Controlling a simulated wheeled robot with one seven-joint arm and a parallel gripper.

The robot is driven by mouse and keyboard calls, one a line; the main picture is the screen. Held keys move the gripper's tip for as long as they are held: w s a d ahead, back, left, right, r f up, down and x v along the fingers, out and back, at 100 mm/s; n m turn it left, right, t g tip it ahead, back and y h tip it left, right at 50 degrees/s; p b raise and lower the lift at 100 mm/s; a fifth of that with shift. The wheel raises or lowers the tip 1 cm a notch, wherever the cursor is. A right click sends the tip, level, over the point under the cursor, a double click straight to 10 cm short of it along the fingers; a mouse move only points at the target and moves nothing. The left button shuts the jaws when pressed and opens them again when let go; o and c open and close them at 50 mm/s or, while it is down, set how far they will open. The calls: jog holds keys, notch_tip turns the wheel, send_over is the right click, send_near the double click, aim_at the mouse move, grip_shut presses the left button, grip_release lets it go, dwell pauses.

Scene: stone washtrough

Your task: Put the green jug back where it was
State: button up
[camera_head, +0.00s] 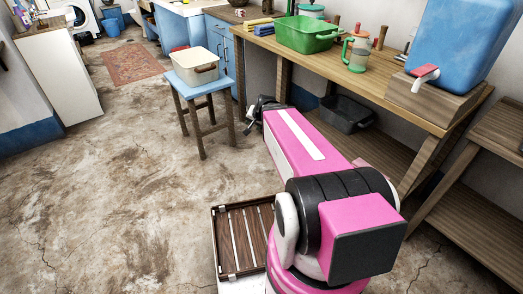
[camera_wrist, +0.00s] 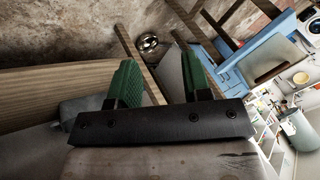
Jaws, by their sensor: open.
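My gripper (camera_head: 258,108) is low in front of the table, to the left of and below the jug, partly hidden behind my pink arm. In the wrist view my gripper (camera_wrist: 160,78) is open, its two green-padded fingers spread with nothing held between them. The jug does not show in the wrist view.
A blue stool (camera_head: 200,100) bearing a cream tub (camera_head: 194,66) stands left of my gripper. A blue container (camera_head: 455,40) sits on a wooden block at the table's right. A dark bin (camera_head: 346,114) is under the table. The floor at left is clear.

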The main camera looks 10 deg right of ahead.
jog(key=s+f+n+g+h, duration=0.1)
jog(key=s+f+n+g, duration=0.1)
jog(key=s, duration=0.4)
jog(key=s+f+n+g+h, duration=0.1)
jog(key=s+f+n+g, duration=0.1)
jog(key=s+n+g, duration=0.2)
jog(key=s, duration=0.3)
jog(key=shift+s+d+f, duration=0.15)
jog(key=shift+s, duration=0.1)
